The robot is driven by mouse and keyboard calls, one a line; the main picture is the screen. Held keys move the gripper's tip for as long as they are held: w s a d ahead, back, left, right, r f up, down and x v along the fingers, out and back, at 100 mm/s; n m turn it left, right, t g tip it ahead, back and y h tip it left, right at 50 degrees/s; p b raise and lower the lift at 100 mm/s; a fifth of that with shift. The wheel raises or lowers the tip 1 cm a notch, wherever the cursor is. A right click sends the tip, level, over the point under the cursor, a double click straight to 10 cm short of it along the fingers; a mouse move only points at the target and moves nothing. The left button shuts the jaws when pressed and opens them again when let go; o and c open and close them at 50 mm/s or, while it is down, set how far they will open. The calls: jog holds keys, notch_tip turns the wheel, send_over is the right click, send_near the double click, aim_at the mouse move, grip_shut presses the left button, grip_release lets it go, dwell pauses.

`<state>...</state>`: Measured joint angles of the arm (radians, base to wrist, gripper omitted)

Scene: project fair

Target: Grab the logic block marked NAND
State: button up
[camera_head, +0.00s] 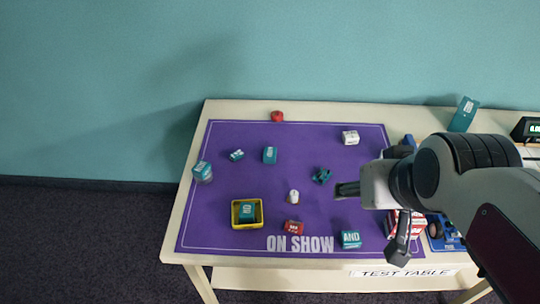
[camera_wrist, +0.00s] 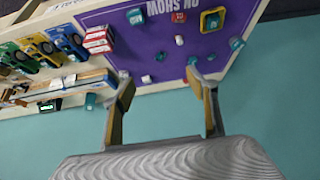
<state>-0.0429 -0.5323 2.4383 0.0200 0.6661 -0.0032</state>
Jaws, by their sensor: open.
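Several small teal blocks with white lettering are on the purple mat (camera_head: 225,135). The teal block at the front (camera_head: 350,239) reads AND. The markings on the teal blocks at the back left (camera_head: 237,155) and back middle (camera_head: 270,155) are too small to read. One teal block (camera_head: 203,171) is at the left edge, raised on something pale. Another (camera_head: 247,211) sits inside a yellow tray (camera_head: 236,222). I cannot tell which block is marked NAND. My gripper (camera_head: 372,220) is open and empty above the right of the mat; its spread fingers show in the wrist view (camera_wrist: 160,75).
A red block (camera_head: 293,227), a small white object (camera_head: 293,196), a white block (camera_head: 350,138) and a dark teal piece (camera_head: 321,175) are also on the mat. A red round object (camera_head: 277,116) lies behind it. Red-and-white boxes (camera_wrist: 98,39) and toy vehicles (camera_wrist: 38,45) crowd one side.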

jog(key=w+a+f+t, duration=0.1)
jog(key=w+a+f, duration=0.1)
jog(key=w, duration=0.6)
jog(key=w+a+f+t, duration=0.1)
jog(key=w+a+f, duration=0.15)
jog(key=w, duration=0.55)
jog(key=n+t+y, duration=0.1)
jog(key=t+y, duration=0.1)
jog(key=t, duration=0.1)
send_over(269, 158)
jog(key=s+d, duration=0.4)
jog(key=s, duration=0.2)
notch_tip(269, 158, down, 17)
jog(key=shift+n+t, duration=0.4)
jog(key=shift+t, duration=0.1)
jog(key=a+f, duration=0.1)
jog(key=f, duration=0.2)
jog(key=w+a+f, duration=0.1)
jog(key=f, duration=0.3)
jog(key=a+f, duration=0.1)
jog(key=f, duration=0.2)
jog(key=shift+w+f, duration=0.15)
jog(key=shift+f, duration=0.2)
jog(key=shift+x, duration=1.35)
